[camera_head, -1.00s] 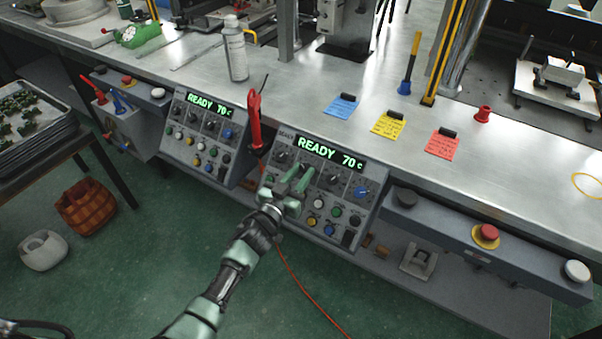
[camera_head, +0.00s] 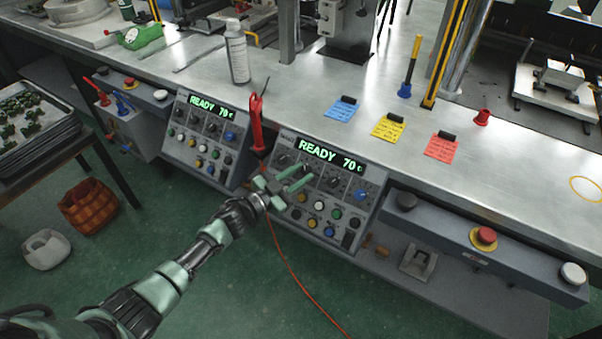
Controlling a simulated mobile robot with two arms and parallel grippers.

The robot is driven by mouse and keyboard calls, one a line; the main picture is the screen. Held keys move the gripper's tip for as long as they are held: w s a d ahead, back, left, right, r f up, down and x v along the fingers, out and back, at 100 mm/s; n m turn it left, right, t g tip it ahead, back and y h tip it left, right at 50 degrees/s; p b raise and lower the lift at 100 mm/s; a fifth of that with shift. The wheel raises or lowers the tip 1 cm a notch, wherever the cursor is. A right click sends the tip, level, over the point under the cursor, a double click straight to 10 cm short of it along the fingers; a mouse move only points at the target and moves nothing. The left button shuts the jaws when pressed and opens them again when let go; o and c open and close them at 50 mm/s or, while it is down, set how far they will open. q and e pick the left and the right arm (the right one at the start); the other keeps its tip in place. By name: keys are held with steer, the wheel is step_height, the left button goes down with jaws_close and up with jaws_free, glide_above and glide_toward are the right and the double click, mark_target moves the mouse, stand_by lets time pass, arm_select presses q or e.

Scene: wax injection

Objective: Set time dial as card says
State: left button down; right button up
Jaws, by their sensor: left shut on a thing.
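The right control panel (camera_head: 345,225) has a green display reading "READY 70 c", a row of dials and several coloured buttons. My left gripper (camera_head: 306,173) reaches it from the lower left. Its green fingers are shut on a dial in the upper row, left of the middle. The fingers mostly hide that dial, so its pointer and label cannot be read. My right gripper is not in view.
A similar left panel (camera_head: 187,151) also reads "READY 70 c". A red-handled tool (camera_head: 256,125) stands between the panels, close to my gripper. A red emergency button (camera_head: 486,235) is at the right. An orange cable hangs below my gripper.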

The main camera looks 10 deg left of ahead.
arm_select(q)
steer(key=m+g, duration=0.1)
steer(key=m, duration=0.1)
steer(key=m+g+h, duration=0.1)
steer(key=m+g, duration=0.1)
steer(key=m+g+h, duration=0.1)
steer(key=m, duration=0.2)
steer(key=shift+w+a+r, duration=0.2)
steer(key=shift+w+a, duration=0.1)
steer(key=shift+a, duration=0.05)
steer(key=m+g, duration=0.1)
steer(key=m, duration=0.1)
steer(key=m+g, duration=0.2)
steer(key=shift+w+r+m+g, duration=0.15)
steer(key=shift+m+g, duration=0.15)
steer(key=shift+m, duration=0.1)
steer(key=shift+r+m+g, duration=0.1)
steer(key=shift+m+g, duration=0.8)
steer(key=shift+m, duration=0.4)
steer(key=c, duration=1.1)
jaws_free()
steer(key=v, duration=0.7)
steer(key=shift+a+r, duration=0.2)
steer(key=shift+r, duration=0.1)
